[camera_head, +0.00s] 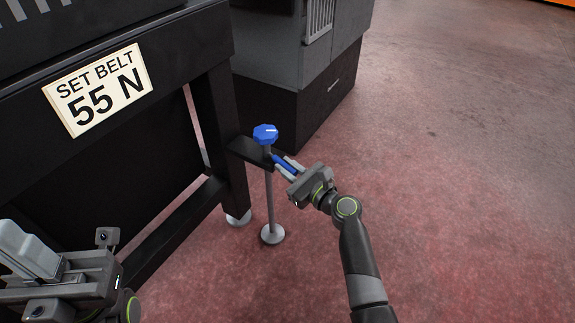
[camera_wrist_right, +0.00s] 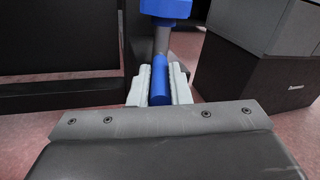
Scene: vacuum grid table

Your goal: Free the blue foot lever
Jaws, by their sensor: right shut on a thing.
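The blue foot lever (camera_head: 286,165) is a short blue bar at the side of a thin grey post, just below a blue knob (camera_head: 265,133). My right gripper (camera_head: 283,168) has its two light fingers closed on either side of the lever. In the right wrist view the blue lever (camera_wrist_right: 160,78) lies between the fingers, and part of the blue knob (camera_wrist_right: 166,7) shows above it. My left gripper (camera_head: 28,250) is at the lower left of the head view, away from the lever; its finger gap is not clear.
The post (camera_head: 269,205) stands on a round foot (camera_head: 272,235) beside the black table frame (camera_head: 222,135), joined by a dark bracket (camera_head: 248,151). A sign (camera_head: 98,90) reads "SET BELT 55 N". A grey and black cabinet (camera_head: 290,95) stands behind. The red floor at right is clear.

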